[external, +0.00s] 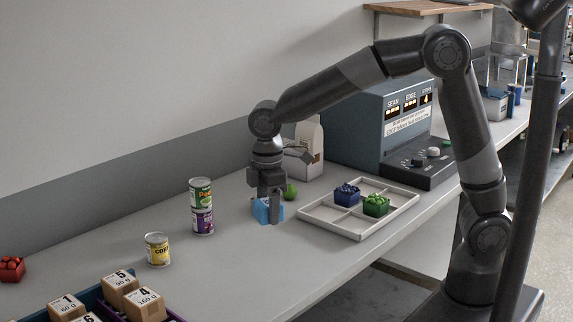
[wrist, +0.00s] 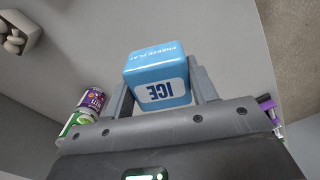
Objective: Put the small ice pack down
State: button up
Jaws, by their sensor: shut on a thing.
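The small ice pack (wrist: 157,82) is a light blue block with "ICE" printed on its face. In the external view the ice pack (external: 261,210) is at the worktop, partly hidden behind a finger. My gripper (external: 269,212) points down and is shut on it, with one finger on each side in the wrist view (wrist: 160,90). The pack is at or very near the worktop surface (external: 240,265); I cannot tell whether it touches.
A white divided tray (external: 312,217) with a blue and a green punnet stands to the right. Stacked cans (external: 202,207) and a yellow can (external: 158,249) stand to the left. A green fruit (external: 290,191) and a carton (external: 306,150) are behind. Bare worktop lies in front.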

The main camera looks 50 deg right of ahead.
send_over(240, 289)
notch_tip(240, 289, down, 7)
jog(key=shift+d, duration=0.1)
jog(key=shift+f, duration=2)
jog(key=shift+f, duration=0.1)
jog(key=o, duration=1)
jog(key=shift+r, duration=6.15)
jog(key=shift+w, duration=0.1)
